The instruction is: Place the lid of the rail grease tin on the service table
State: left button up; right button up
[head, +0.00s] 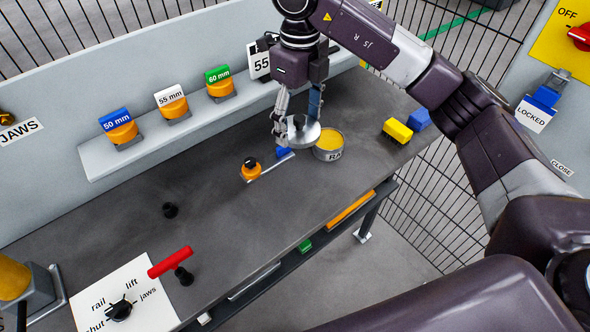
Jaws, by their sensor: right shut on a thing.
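My right gripper (298,120) points down over the dark grey service table (225,208). It is shut on the round metal lid (306,137), and its fingers hide part of it. The lid is just left of the rail grease tin (329,154) in the picture, close to its rim. I cannot tell whether lid and tin touch. The tin stands open on the table, with yellow grease showing inside and part of a label on its side. My left gripper is not in view.
A tool with an orange knob (251,171) and a blue part lies left of the tin. Yellow (397,130) and blue (419,119) blocks sit to its right. A red-handled lever (170,262) and marked panel (143,295) are at the near left. The table's middle is mostly clear.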

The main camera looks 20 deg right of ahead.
aim_at(298, 129)
jog(key=f, duration=0.2)
jog(key=f+p, duration=0.1)
jog(key=f, duration=0.1)
jog(key=shift+s+a, duration=0.1)
jog(key=shift+s, duration=0.1)
notch_tip(298, 129, down, 6)
jog(key=shift+r+p, duration=0.1)
jog(key=shift+p, duration=0.6)
jog(key=shift+f+p, duration=0.6)
jog(key=shift+f, duration=1.95)
jog(key=o, duration=1)
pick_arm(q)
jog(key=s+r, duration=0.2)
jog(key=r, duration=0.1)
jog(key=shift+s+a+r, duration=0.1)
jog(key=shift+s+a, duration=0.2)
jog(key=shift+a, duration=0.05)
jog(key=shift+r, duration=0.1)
